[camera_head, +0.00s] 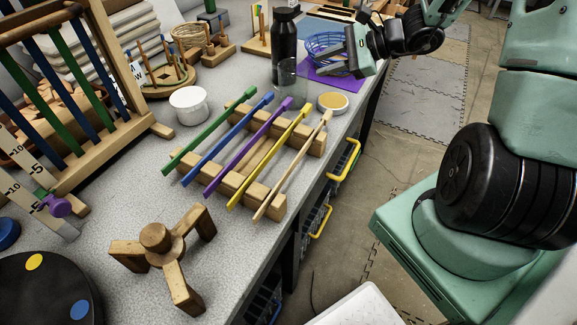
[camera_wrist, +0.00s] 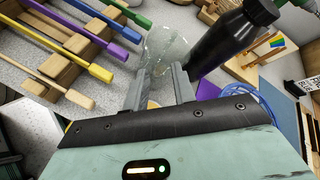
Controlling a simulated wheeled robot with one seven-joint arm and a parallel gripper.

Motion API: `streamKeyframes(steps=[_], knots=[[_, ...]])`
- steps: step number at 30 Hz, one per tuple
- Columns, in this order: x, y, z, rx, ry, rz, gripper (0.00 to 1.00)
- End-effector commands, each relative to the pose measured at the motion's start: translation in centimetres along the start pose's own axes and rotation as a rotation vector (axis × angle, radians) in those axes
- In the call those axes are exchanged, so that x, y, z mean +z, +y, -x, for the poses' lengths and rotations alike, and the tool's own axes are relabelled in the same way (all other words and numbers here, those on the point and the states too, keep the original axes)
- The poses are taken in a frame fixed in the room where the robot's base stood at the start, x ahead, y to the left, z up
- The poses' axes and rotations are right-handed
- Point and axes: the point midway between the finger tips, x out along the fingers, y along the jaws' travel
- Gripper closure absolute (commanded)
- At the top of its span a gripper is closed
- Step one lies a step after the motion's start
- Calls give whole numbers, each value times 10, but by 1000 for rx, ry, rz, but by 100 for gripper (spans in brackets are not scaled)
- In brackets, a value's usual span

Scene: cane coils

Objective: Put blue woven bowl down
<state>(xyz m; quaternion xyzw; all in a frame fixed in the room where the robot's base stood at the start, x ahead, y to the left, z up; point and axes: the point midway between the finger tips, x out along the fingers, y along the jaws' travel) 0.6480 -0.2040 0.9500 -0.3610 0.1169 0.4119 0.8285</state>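The blue woven bowl (camera_head: 322,42) is at the far right of the bench, over the purple mat (camera_head: 327,81), and appears to rest on it. My gripper (camera_head: 338,55) is in front of and over the bowl's near right side, hiding part of it. In the wrist view the two grey fingers of my gripper (camera_wrist: 160,74) stand apart with nothing held between them. There, part of the blue woven bowl (camera_wrist: 265,103) shows to the right, beyond the gripper body. Its contact with the mat is hidden.
A black bottle (camera_head: 284,45) and a clear glass jar (camera_head: 291,77) stand left of the bowl; the jar (camera_wrist: 166,52) lies beyond my fingertips. A round tin (camera_head: 333,103) sits near the bench edge. Coloured sticks lie on wooden racks (camera_head: 245,187) in the middle.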

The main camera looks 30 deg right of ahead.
Motion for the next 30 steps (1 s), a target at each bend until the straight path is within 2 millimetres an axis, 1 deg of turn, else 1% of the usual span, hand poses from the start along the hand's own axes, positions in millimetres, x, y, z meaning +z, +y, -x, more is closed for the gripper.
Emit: streamKeyframes(steps=[1,2,3,5,6,7,8,9,11,12,15,18,21,25,27,30], knots=[[29,18,-16,98,-30,88,74],[43,28,-23,152,-43,138,74],[60,43,-30,222,-61,204,74],[85,66,-39,326,-88,306,74],[99,82,-43,393,-105,376,74],[110,94,-46,441,-116,429,74],[120,106,-47,489,-129,482,74],[132,122,-48,553,-145,557,74],[148,144,-48,642,-167,669,74],[157,158,-46,700,-181,745,74],[176,192,-40,832,-215,945,74],[191,221,-30,952,-249,1153,74],[202,246,-19,1054,-281,1371,74],[212,269,-5,1153,-318,1659,74],[217,278,2,1188,-335,1803,74],[222,287,9,1219,-357,1972,74]])
